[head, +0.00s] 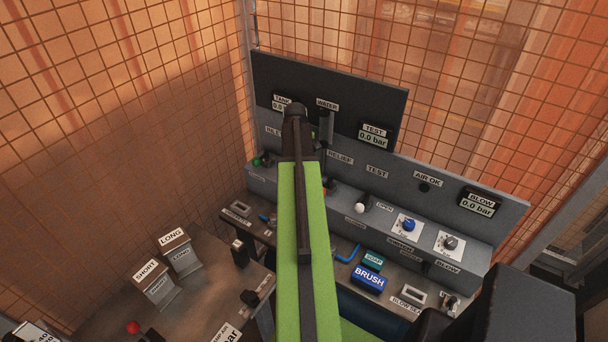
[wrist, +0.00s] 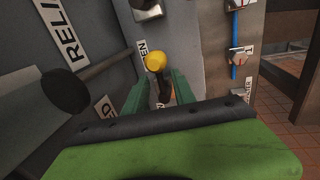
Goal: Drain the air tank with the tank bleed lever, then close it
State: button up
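In the wrist view, a lever with a yellow ball knob (wrist: 155,61) stands out from the grey panel. A partly covered label ending in "EN" is beside it. My gripper (wrist: 160,90) is open, with its two green fingers apart and the lever's dark stem showing between them. I cannot tell whether they touch it. No label naming this lever is readable. In the head view, my arm hides my gripper and this lever. The tank gauge (head: 281,103) is partly covered by my arm, so its full reading is hidden.
A black knob (wrist: 66,91) is close on the left in the wrist view, near a partly visible "RELI" label (wrist: 62,33). In the head view, the test gauge (head: 374,137) and blow gauge (head: 480,203) read 0.0 bar. A blue brush block (head: 369,279) lies on the bench.

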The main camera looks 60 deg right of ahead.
grip_shut()
jog(key=shift+s+d, duration=0.1)
dwell(1.4)
